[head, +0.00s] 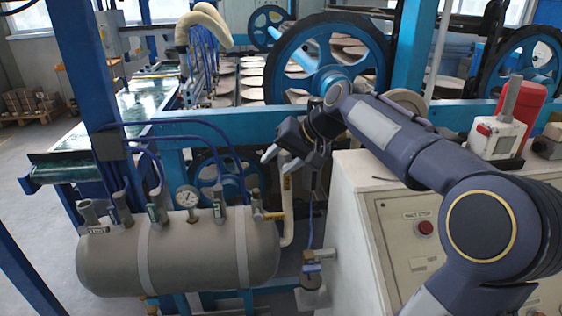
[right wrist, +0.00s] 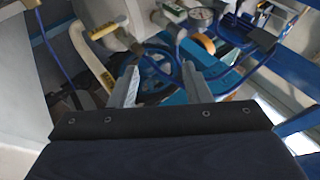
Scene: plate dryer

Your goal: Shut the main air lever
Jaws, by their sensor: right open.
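A grey air tank (head: 180,262) stands at the lower left of the head view. It carries a round gauge (head: 187,197), several stub valves and a tag reading VENT. A yellow lever (head: 272,215) sits at the tank's right end, beside a cream pipe (head: 288,205); a yellow handle (right wrist: 107,29) also shows in the right wrist view. My right gripper (head: 278,158) is open and empty, above and apart from the yellow lever. Its two fingers (right wrist: 160,86) show apart in the right wrist view. My left gripper is out of view.
A cream control cabinet (head: 345,235) with a red stop button (head: 425,228) stands right of the tank. A blue frame beam (head: 215,128) and large blue wheel (head: 325,60) lie behind. Blue hoses arch over the tank.

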